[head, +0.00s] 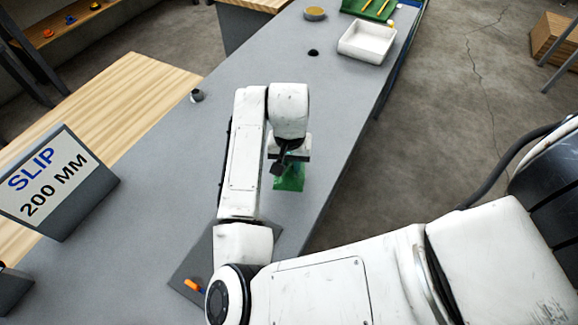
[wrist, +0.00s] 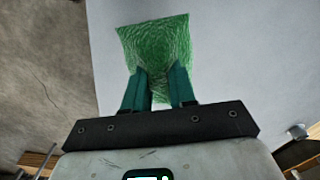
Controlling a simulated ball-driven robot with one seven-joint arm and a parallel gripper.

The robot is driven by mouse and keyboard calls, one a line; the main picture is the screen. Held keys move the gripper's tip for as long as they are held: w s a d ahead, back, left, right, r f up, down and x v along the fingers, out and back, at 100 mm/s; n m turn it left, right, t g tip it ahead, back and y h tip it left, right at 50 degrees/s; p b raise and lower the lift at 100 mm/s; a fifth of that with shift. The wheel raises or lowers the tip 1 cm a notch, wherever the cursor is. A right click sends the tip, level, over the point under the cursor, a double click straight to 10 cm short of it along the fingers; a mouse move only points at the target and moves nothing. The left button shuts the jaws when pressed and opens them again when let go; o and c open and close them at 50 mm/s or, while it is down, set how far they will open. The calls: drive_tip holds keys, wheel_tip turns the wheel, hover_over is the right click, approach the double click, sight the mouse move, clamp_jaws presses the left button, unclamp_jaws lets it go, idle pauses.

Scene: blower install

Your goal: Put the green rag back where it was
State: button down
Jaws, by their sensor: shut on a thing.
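The green rag (head: 290,178) shows under my gripper (head: 281,166) in the head view, over the grey table. In the wrist view the rag (wrist: 155,45) is a bright green, crumpled cloth spreading beyond the two teal fingers of my gripper (wrist: 161,82). The fingers are shut on the near part of the rag. Its far part fans out over the light grey surface. I cannot tell whether the rag touches the table. My wrist hides part of it in the head view.
A white tray (head: 367,42), a round tan-topped item (head: 315,14) and a green tray (head: 372,10) stand at the far end. A small metal cylinder (head: 196,96) is at the left edge. A "SLIP 200 MM" sign (head: 55,185) stands left.

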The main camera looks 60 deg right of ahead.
sight(289, 171)
drive_tip(key=shift+w+d+f, duration=0.2)
drive_tip(key=shift+d+f, duration=0.15)
drive_tip(key=shift+f, duration=0.1)
drive_tip(key=shift+w+d+f, duration=0.2)
drive_tip(key=shift+d+f, duration=0.1)
drive_tip(key=shift+f, duration=0.15)
drive_tip(key=shift+f+p, duration=0.7)
drive_tip(key=shift+f, duration=0.85)
drive_tip(key=shift+f, duration=0.2)
drive_tip(key=c, duration=0.9)
unclamp_jaws()
